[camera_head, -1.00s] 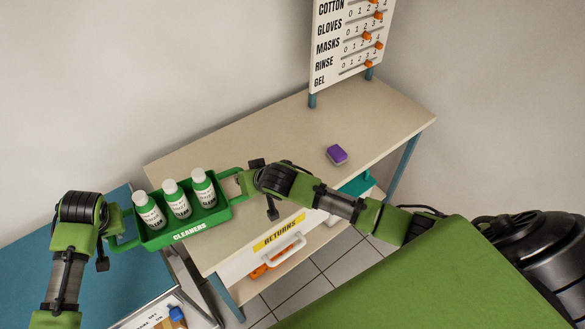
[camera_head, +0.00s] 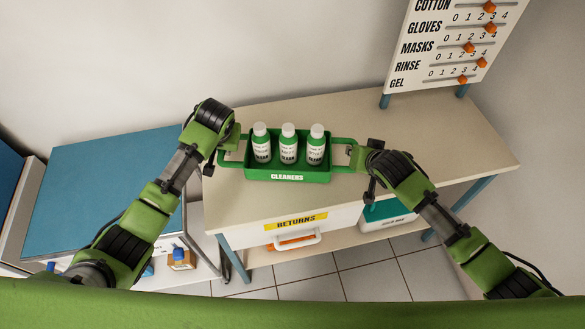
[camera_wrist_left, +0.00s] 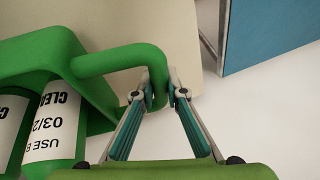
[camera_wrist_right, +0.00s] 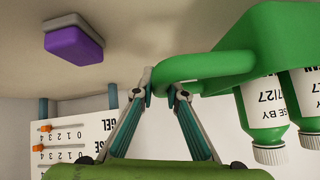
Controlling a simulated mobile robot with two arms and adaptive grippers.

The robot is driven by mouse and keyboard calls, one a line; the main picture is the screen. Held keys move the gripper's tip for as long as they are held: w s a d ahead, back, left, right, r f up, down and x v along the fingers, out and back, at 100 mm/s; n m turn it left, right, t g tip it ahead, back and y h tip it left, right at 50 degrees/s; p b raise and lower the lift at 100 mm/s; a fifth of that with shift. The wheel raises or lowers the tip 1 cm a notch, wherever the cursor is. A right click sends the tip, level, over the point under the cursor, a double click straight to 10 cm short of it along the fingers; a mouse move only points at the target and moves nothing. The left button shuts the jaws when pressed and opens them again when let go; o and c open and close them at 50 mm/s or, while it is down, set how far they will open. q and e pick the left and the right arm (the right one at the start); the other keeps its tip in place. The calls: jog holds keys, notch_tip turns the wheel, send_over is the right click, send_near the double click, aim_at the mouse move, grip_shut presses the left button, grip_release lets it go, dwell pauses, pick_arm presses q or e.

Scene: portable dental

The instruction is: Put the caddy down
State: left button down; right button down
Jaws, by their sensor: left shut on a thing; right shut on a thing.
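The green caddy (camera_head: 286,177), labelled CLEANERS, holds three white-capped green bottles (camera_head: 288,145) upright in a row. It is level over the front part of the beige table; whether it touches the top I cannot tell. My left gripper (camera_head: 219,146) is shut on the caddy's left handle, and the wrist view shows its fingertips (camera_wrist_left: 160,92) around the green bar. My right gripper (camera_head: 357,160) is shut on the right handle, its fingertips (camera_wrist_right: 160,92) on the bar in the right wrist view.
A board with orange sliders (camera_head: 450,45) stands at the back right. A RETURNS drawer (camera_head: 300,228) is below the front edge. A blue-topped surface (camera_head: 110,185) is at left.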

pick_arm(q)
jog(key=shift+d, duration=0.1)
